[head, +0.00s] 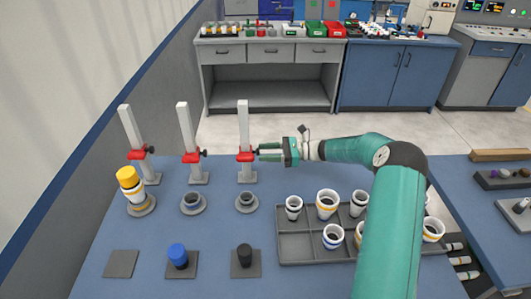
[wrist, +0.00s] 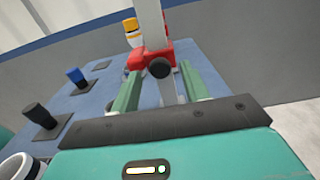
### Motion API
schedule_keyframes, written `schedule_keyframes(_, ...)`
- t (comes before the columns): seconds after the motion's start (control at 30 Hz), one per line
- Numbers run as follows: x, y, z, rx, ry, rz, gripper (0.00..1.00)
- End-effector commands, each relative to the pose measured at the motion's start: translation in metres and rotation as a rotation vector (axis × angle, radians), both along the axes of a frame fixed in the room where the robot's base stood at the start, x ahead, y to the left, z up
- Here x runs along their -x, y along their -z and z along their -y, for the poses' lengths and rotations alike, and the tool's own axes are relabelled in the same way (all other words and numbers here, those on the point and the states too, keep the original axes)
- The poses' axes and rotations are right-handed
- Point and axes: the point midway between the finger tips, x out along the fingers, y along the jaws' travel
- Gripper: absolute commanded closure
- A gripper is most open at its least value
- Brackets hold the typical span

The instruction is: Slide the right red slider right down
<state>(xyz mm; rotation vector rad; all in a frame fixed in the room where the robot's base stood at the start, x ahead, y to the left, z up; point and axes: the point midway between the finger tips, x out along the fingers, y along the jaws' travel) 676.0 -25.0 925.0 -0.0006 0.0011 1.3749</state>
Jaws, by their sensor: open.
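Three upright light-grey posts stand in a row on the blue table, each with a red slider low on it. The right red slider (head: 246,156) sits on the right post (head: 243,120), a short way above its grey foot. My gripper (head: 268,152) reaches in from the right at the slider's height. In the wrist view the red slider (wrist: 150,54) with its black knob (wrist: 159,68) lies between and just beyond the tips of my open gripper (wrist: 160,75). I cannot tell whether the fingers touch it.
The middle slider (head: 191,157) and left slider (head: 138,153) are on their posts. Grey round holders stand in front; the left one holds a yellow-topped pipe stack (head: 131,187). A grey tray (head: 294,248) of white cups lies below my arm. Blue (head: 178,256) and black (head: 244,256) plugs stand near the front.

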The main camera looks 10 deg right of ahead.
Motion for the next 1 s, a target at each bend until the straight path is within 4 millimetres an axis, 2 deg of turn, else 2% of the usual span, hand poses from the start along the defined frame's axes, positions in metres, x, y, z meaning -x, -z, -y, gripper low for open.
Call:
schedule_keyframes(0.5, 0.021, 0.001, 0.103, 0.002, 0.004, -0.001, 0.55)
schedule_keyframes(0.6, 0.024, 0.001, 0.117, 0.003, 0.003, -0.002, 0.55)
schedule_keyframes(0.77, 0.026, 0.001, 0.128, 0.003, 0.002, -0.002, 0.55)
schedule_keyframes(1.0, 0.027, 0.001, 0.129, 0.003, 0.001, -0.002, 0.55)
